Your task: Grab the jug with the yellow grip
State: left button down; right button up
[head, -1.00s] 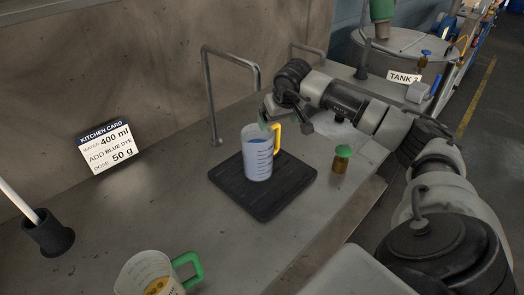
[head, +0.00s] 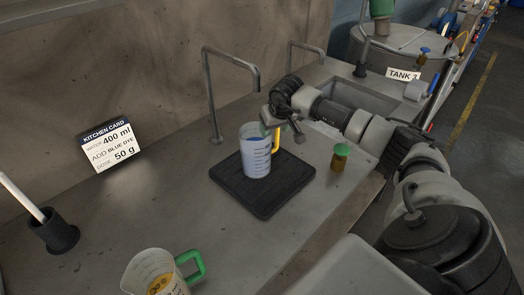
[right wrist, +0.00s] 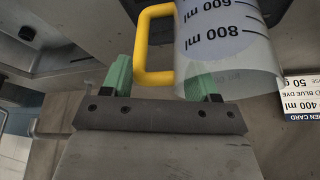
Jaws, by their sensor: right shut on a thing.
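The jug with the yellow grip (head: 256,157) is a clear measuring jug with blue contents, upright on a black square mat (head: 265,205). Its yellow grip (head: 276,142) faces right and is partly covered by my right gripper (head: 270,122). In the right wrist view, the yellow grip (right wrist: 153,76) lies between the green fingers of my right gripper (right wrist: 162,78), which is shut on it. The jug's marked wall (right wrist: 225,45) is close beside the fingers. My left gripper is not in view.
A second jug with a green grip (head: 157,274) stands at the front. A small green-topped bottle (head: 340,158) stands right of the mat. Bent metal pipes (head: 213,95) rise behind it. A dark holder (head: 60,237) and a kitchen card (head: 110,146) are left.

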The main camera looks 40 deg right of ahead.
grip_shut()
jog(key=shift+w, duration=0.1)
jog(key=shift+r, duration=0.3)
